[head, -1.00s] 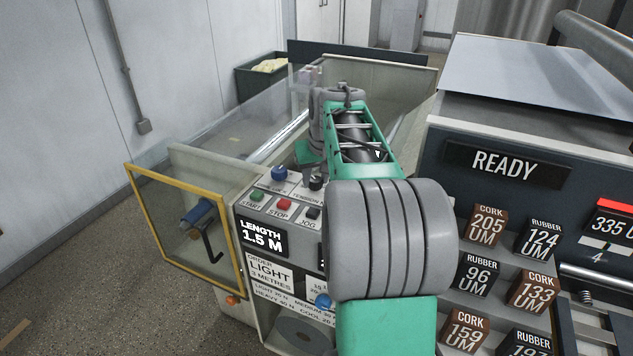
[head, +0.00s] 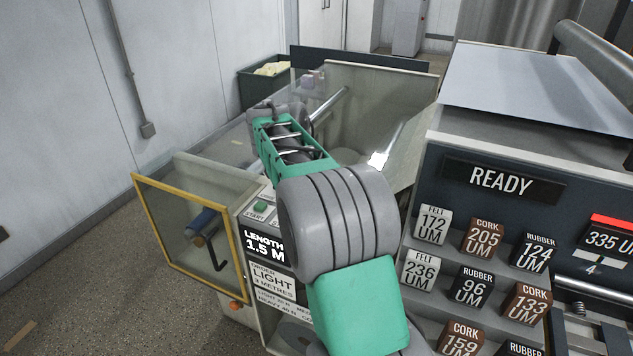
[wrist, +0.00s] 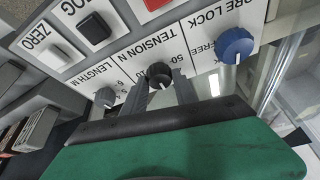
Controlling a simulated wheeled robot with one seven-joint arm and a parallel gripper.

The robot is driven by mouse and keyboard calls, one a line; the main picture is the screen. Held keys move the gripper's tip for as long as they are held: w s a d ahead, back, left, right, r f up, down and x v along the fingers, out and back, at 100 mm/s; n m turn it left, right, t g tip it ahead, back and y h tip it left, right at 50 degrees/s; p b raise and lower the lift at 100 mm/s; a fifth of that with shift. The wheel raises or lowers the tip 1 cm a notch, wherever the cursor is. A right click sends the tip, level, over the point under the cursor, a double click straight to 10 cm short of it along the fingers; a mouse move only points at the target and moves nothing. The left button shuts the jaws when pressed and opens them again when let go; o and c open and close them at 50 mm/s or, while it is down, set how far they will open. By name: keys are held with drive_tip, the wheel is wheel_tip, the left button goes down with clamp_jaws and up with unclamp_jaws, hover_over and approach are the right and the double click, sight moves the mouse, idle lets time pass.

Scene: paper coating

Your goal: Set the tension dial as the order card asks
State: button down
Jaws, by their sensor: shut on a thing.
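The black tension dial (wrist: 158,72), labelled TENSION N, shows in the wrist view with a light pointer mark. My gripper (wrist: 161,86) has one finger on each side of the dial and is shut on it. In the head view my arm hides the dial and the gripper. The order card (head: 272,283) on the machine front reads LIGHT, 3 METRES. The small print below it (head: 280,304) is partly covered by my arm and hard to read.
The blue core lock knob (wrist: 236,44) and the grey length knob (wrist: 105,97) flank the dial. Black and red buttons sit close by. A yellow-framed clear guard (head: 190,240) stands at the left.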

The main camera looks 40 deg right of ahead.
drive_tip(key=m+p, duration=0.1)
drive_tip(key=m+g+p, duration=0.1)
drive_tip(key=m+p, duration=0.1)
drive_tip(key=m+g+p, duration=0.1)
drive_tip(key=m+p, duration=0.1)
drive_tip(key=shift+w+r, duration=0.15)
drive_tip(key=shift+r, duration=0.15)
drive_tip(key=m+g+p, duration=0.1)
drive_tip(key=m+p, duration=0.2)
drive_tip(key=shift+f, duration=0.2)
drive_tip(key=shift+w+m, duration=0.1)
drive_tip(key=shift+m, duration=0.2)
drive_tip(key=c, duration=1)
unclamp_jaws()
drive_tip(key=shift+o, duration=0.2)
drive_tip(key=p+v, duration=0.3)
drive_tip(key=v, duration=0.4)
drive_tip(key=shift+r+p, duration=0.3)
